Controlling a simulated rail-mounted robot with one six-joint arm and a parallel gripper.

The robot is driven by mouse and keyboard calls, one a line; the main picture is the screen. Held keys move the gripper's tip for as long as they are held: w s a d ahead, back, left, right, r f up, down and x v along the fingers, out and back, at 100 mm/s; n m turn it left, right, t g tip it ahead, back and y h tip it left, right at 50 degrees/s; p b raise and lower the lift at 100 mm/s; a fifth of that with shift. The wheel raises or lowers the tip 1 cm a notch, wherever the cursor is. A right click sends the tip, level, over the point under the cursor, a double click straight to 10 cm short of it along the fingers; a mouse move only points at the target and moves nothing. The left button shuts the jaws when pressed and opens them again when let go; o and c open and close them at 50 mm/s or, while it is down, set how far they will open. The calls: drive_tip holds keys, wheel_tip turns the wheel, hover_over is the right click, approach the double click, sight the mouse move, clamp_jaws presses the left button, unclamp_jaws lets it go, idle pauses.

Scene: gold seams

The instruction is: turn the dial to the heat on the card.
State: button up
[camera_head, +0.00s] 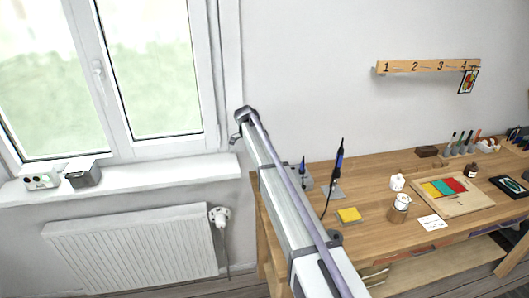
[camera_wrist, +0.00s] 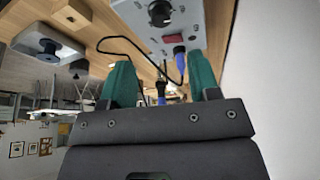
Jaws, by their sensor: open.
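The grey control box (camera_head: 302,183) stands on the bench next to my arm, partly hidden by it in the head view. In the wrist view its panel (camera_wrist: 140,23) carries a dark dial (camera_wrist: 160,12) at the top edge, with marks around it, and a red switch (camera_wrist: 173,38). The dial's setting is not clear. My gripper (camera_wrist: 161,75) has two green fingers, open and empty, apart from the panel and dial. It is not visible in the head view. A white card (camera_head: 433,222) with small, unreadable writing lies on the bench.
A blue-handled iron (camera_head: 339,158) stands upright beside the box, and a dark cable (camera_wrist: 125,42) loops near my fingers. A yellow sponge (camera_head: 349,214), a tin (camera_head: 400,207) and a wooden tray (camera_head: 470,206) are on the bench. A picture card (camera_head: 468,81) hangs from the numbered rail (camera_head: 428,66).

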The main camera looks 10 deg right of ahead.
drive_tip(key=s+d+f+n+t+y, duration=0.15)
drive_tip(key=s+d+n+y, duration=0.35)
drive_tip(key=d+n, duration=0.75)
drive_tip(key=w+a+f+n+y+b, duration=0.1)
drive_tip(key=a+f+n+b, duration=0.1)
drive_tip(key=n, duration=0.3)
drive_tip(key=w+a+f+n+t+b, duration=0.1)
drive_tip(key=w+a+f+n+b, duration=0.1)
drive_tip(key=a+f+n+b, duration=0.1)
drive_tip(key=w+a+f+n+t+y+b, duration=0.1)
drive_tip(key=a+f+n+b, duration=0.1)
drive_tip(key=n+b, duration=0.3)
drive_tip(key=shift+w+a+f+n+y, duration=0.15)
drive_tip(key=shift+f+n, duration=0.3)
drive_tip(key=shift+n, duration=0.4)
drive_tip(key=shift+f+n+y, duration=0.15)
drive_tip(key=shift+f+n, duration=0.3)
drive_tip(key=shift+n, duration=0.35)
drive_tip(key=shift+a+r, duration=0.1)
drive_tip(key=shift+r, duration=0.05)
